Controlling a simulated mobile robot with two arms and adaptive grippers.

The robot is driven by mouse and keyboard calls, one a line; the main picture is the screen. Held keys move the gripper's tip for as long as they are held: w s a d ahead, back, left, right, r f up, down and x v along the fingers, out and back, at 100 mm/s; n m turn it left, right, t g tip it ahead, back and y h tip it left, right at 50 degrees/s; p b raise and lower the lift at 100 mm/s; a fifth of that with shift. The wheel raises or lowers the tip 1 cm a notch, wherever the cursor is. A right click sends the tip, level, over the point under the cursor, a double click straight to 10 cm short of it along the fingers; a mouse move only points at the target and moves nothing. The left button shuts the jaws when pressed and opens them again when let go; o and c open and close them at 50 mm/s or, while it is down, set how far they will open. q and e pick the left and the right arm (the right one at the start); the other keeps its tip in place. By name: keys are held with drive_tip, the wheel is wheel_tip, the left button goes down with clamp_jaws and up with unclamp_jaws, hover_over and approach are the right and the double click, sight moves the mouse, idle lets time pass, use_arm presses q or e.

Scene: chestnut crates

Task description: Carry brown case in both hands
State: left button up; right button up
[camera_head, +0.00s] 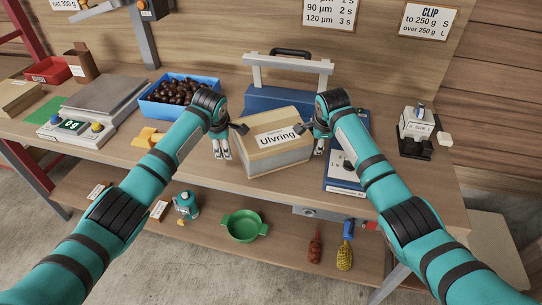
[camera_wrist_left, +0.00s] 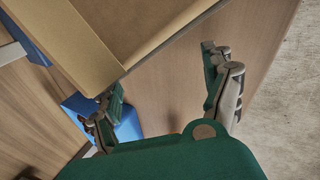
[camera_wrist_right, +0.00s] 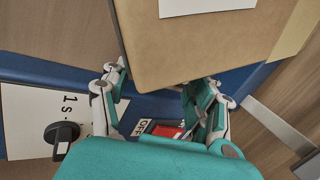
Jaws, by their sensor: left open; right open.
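The brown case (camera_head: 272,155) is a cardboard box with a white label reading "Ulvring". It sits on the workbench, in front of a blue machine. My left gripper (camera_head: 222,148) is open at the case's left side, fingers pointing down. In the left wrist view the case (camera_wrist_left: 125,30) lies just beyond the open fingers (camera_wrist_left: 165,85). My right gripper (camera_head: 320,143) is open at the case's right side. In the right wrist view the case's end (camera_wrist_right: 190,50) reaches to the open fingers (camera_wrist_right: 160,95). I cannot tell whether any finger touches the case.
A blue bin of chestnuts (camera_head: 152,108) and a scale (camera_head: 85,115) stand left on the workbench (camera_head: 105,155). The blue sealing machine (camera_head: 275,97) is behind the case. A blue device with a knob (camera_head: 338,175) and a label printer (camera_head: 416,128) are right. A green colander (camera_head: 243,226) is on the lower shelf.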

use_arm(q)
drive_tip(key=shift+a, duration=0.1)
use_arm(e)
drive_tip(key=o, duration=0.4)
drive_tip(key=shift+d, duration=0.1)
use_arm(q)
drive_tip(key=v, duration=1.2)
use_arm(e)
drive_tip(key=v, duration=1.2)
drive_tip(key=shift+s, duration=0.1)
use_arm(q)
wheel_tip(320, 180, up, 15)
drive_tip(key=p, duration=1.6)
drive_tip(key=shift+r+p, duration=0.15)
drive_tip(key=shift+p, duration=0.25)
use_arm(e)
wheel_tip(320, 180, up, 15)
drive_tip(key=shift+r, duration=0.15)
